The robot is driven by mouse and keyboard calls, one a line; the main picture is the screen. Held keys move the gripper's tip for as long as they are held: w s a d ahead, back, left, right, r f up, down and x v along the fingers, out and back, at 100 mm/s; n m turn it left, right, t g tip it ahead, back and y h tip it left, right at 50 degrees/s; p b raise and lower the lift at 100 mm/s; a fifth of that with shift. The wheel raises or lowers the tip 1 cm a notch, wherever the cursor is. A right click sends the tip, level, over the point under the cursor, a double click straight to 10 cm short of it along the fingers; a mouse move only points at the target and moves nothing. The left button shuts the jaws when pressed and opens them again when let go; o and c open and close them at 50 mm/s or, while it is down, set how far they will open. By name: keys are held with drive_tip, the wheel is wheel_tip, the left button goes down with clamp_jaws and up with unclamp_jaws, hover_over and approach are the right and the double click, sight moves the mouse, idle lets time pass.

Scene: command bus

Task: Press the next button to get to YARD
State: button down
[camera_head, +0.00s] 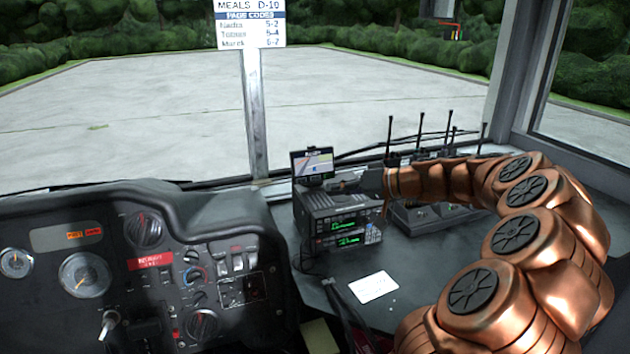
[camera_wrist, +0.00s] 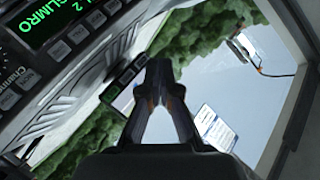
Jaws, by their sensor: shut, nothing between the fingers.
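Two stacked radio units (camera_head: 318,208) with green displays (camera_head: 346,225) stand on the dashboard in the head view. Their text is too small to read there. In the wrist view, a radio front (camera_wrist: 60,60) fills the upper left. Its green display (camera_wrist: 70,20) is cut off, with a "2" and partial letters readable. Small labelled keys (camera_wrist: 28,78) and a "Channel" label lie along its lower edge. My gripper (camera_wrist: 160,72) is shut and empty, to the right of this front, with no visible contact. In the head view my gripper (camera_head: 346,187) is over the radio's top.
A navigation screen (camera_head: 312,164) sits above the radios; a handset (camera_head: 373,233) hangs at their right side. Antennas (camera_head: 450,130) stand behind my arm. A white card (camera_head: 373,287) lies on the dark surface. The steering-side dashboard (camera_head: 140,265) is at left.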

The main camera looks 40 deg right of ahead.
sight(323, 194)
drive_tip(key=w, duration=0.2)
drive_tip(key=w+d+f+p, duration=0.1)
drive_tip(key=w, duration=0.1)
drive_tip(key=w+p, duration=0.1)
drive_tip(key=w, duration=0.1)
drive_tip(key=shift+d+f, duration=0.25)
drive_tip(key=shift+f, duration=0.05)
drive_tip(key=shift+w+d+f, duration=0.15)
drive_tip(key=shift+w, duration=0.4)
drive_tip(key=shift+w+d+f, duration=0.1)
drive_tip(key=shift+w+f, duration=0.05)
drive_tip(key=shift+w, duration=0.4)
idle(0.7)
drive_tip(key=shift+w+d+b, duration=0.15)
drive_tip(key=shift+w+b, duration=0.25)
drive_tip(key=shift+w+f, duration=0.1)
drive_tip(key=shift+w, duration=0.2)
idle(0.7)
drive_tip(key=shift+s+b, duration=0.1)
drive_tip(key=shift+b, duration=0.25)
drive_tip(key=shift+s+b, duration=0.45)
drive_tip(key=shift+s, duration=0.15)
drive_tip(key=shift+s+r, duration=0.15)
drive_tip(key=shift+r, duration=0.05)
